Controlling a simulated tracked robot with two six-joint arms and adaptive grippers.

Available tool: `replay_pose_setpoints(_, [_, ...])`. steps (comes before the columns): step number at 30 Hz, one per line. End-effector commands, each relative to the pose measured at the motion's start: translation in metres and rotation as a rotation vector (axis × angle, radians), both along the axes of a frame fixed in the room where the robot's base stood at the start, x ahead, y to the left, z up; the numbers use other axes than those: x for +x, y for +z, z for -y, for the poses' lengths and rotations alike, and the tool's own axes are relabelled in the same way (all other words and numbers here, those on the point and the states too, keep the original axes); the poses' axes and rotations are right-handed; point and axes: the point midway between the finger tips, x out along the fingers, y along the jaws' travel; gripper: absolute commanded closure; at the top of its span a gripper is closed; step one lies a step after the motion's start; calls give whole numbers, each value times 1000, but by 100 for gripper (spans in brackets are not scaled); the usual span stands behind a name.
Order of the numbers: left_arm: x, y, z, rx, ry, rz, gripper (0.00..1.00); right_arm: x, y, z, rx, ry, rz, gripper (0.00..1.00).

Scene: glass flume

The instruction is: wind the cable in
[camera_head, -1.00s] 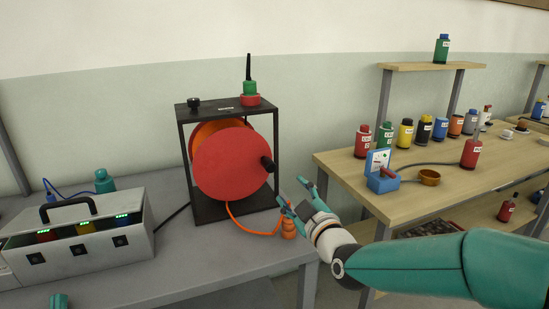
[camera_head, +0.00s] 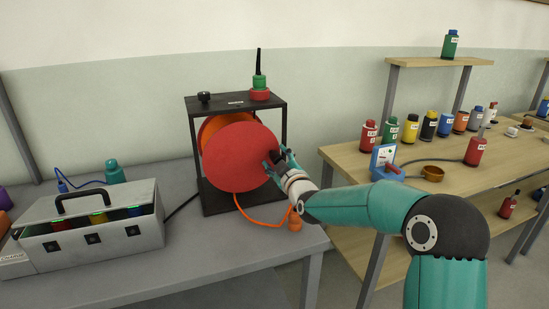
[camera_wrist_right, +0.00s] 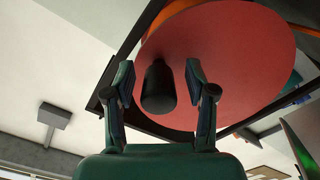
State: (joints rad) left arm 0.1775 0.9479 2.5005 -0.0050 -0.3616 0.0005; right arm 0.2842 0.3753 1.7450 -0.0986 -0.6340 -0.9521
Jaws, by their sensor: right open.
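A cable reel with a red disc (camera_head: 238,160) stands in a black frame (camera_head: 284,130) on the grey bench. Its black crank handle (camera_wrist_right: 158,88) sits near the disc's right edge in the head view. An orange cable (camera_head: 258,218) hangs from the reel and runs along the bench to an orange plug (camera_head: 294,220). My right gripper (camera_head: 275,163) is at the handle. In the right wrist view my right gripper (camera_wrist_right: 165,85) is open, with the handle between its fingers and gaps on both sides. My left gripper is not in view.
A grey metal case (camera_head: 92,228) with a black carry handle stands left of the reel. A green and red item (camera_head: 259,88) with a black spike stands on the frame. A wooden table (camera_head: 470,185) with several bottles is at the right.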

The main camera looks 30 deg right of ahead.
Motion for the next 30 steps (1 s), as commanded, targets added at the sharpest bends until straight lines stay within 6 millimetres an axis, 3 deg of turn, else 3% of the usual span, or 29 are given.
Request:
replay_pose_setpoints(10, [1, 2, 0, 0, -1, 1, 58, 4, 1, -1, 0, 2, -1, 46])
replay_pose_setpoints(20, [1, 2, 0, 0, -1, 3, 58, 5, 1, -2, 0, 4, -1, 100])
replay_pose_setpoints(30, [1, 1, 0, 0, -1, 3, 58, 5, 0, -3, -4, 6, -3, 100])
